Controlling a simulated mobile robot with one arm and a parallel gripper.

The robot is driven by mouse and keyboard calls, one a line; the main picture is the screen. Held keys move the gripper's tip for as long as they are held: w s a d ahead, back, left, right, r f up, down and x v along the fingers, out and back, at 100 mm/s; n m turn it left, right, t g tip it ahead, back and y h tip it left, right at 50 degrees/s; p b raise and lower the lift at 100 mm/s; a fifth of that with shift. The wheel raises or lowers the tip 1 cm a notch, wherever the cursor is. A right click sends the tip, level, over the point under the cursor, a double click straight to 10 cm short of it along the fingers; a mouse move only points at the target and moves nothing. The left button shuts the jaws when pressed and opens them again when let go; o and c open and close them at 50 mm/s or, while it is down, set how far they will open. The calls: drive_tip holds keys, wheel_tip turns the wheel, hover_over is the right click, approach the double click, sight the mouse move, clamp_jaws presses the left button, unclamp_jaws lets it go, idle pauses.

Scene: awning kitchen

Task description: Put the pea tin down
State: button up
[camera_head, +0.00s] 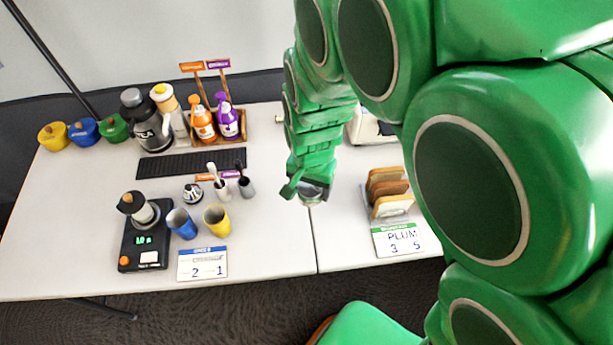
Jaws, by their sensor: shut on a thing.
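My gripper (306,190) is at the end of my green arm, over the white table (270,235) near the seam between its two halves. It is shut on the pea tin (312,199), of which only a small silvery part shows below the green fingers. The rest of the tin is hidden by the gripper, and no label can be read. I cannot tell whether the tin touches the table.
Left are a black scale (146,246) with a pot, a blue cup (182,223), a yellow cup (217,219) and an order card (202,264). Right are a toast rack (390,193) and a PLUM card (405,240). Bottles (202,120) stand behind. Table around the gripper is clear.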

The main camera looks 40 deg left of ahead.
drive_tip(key=shift+s+d+r, duration=0.3)
drive_tip(key=shift+s+d, duration=0.05)
drive_tip(key=shift+d, duration=0.15)
drive_tip(key=shift+s+d+r, duration=0.25)
drive_tip(key=shift+s+d, duration=0.1)
drive_tip(key=shift+d, duration=0.15)
drive_tip(key=shift+w, duration=0.1)
